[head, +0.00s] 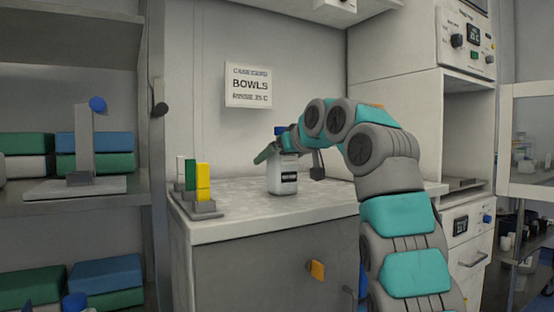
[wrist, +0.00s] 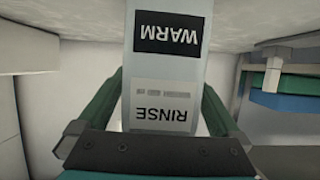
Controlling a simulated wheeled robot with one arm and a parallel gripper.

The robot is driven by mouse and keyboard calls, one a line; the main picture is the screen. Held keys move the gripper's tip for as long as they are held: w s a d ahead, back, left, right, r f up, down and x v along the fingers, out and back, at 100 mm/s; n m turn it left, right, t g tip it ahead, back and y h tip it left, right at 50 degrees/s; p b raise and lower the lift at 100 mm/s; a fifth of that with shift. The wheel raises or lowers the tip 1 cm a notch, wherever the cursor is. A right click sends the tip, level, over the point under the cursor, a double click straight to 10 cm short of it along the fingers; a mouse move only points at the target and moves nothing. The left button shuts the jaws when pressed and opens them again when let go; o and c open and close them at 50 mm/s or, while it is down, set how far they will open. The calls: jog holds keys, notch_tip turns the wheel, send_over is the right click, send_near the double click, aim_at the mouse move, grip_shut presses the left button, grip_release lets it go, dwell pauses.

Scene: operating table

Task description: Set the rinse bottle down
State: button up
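The rinse bottle (head: 283,178) is white, with a dark label and a blue top, upright at the counter in the head view. In the wrist view the bottle (wrist: 163,72) fills the middle, its WARM and RINSE labels upside down. My gripper (wrist: 162,88) has one green finger on each side of it, close against its sides, and looks shut on it. In the head view my gripper (head: 268,152) is at the bottle's upper part, partly hidden by my arm. I cannot tell whether the bottle's base touches the counter (head: 245,220) or hangs just above it.
A rack (head: 205,208) with white, green and yellow upright pieces stands at the counter's left edge. A sign reading BOWLS (head: 248,85) is on the wall behind. Open shelves with folded cloths (head: 95,152) are at left. Clear counter lies around the bottle.

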jog(key=shift+r, duration=0.2)
jog(key=b+v, duration=0.1)
jog(key=v, duration=1.1)
jog(key=shift+s+f, duration=0.1)
